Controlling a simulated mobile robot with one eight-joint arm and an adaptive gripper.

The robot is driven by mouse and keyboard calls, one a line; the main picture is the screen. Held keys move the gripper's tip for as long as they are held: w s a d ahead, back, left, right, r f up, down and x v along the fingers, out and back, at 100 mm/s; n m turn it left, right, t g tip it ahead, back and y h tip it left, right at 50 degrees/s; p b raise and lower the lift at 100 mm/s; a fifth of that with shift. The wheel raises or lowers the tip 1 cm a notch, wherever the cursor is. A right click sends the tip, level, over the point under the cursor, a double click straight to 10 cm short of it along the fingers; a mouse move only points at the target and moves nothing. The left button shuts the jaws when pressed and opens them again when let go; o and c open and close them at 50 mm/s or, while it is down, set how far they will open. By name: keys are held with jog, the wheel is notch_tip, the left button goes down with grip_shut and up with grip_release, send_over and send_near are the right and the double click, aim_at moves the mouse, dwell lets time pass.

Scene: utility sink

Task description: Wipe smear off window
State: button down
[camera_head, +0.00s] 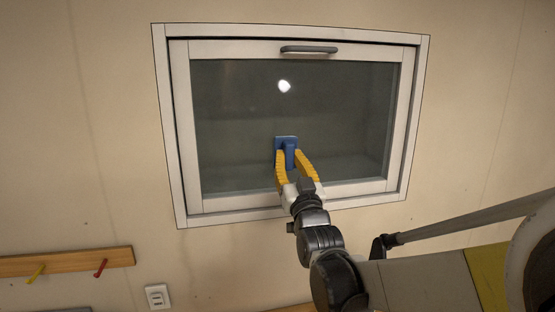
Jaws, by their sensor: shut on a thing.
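The window (235,110) has dark glass in a white frame on the beige wall. A round bright white spot (284,86) shows on the upper middle of the glass; whether it is the smear or a reflection I cannot tell. My gripper (294,158) has yellow fingers shut on a blue wiping tool (285,140), in front of the lower middle of the glass. The tool's flat blue head is below the white spot. I cannot tell whether it touches the glass. My fingers hide part of the tool.
A grey handle (309,49) sits on the frame's top bar. A wooden rail (70,262) with a yellow peg (36,273) and a red peg (100,267) is at lower left. A white outlet (158,296) is below the window. The wall left of the window is clear.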

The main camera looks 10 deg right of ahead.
jog(key=shift+w, duration=0.25)
jog(key=d, duration=0.4)
dwell(0.3)
jog(key=shift+w+a+r, duration=0.1)
jog(key=shift+w+a, duration=0.05)
jog(key=shift+a, duration=1.85)
jog(key=shift+s, duration=2.9)
jog(key=shift+s, duration=0.1)
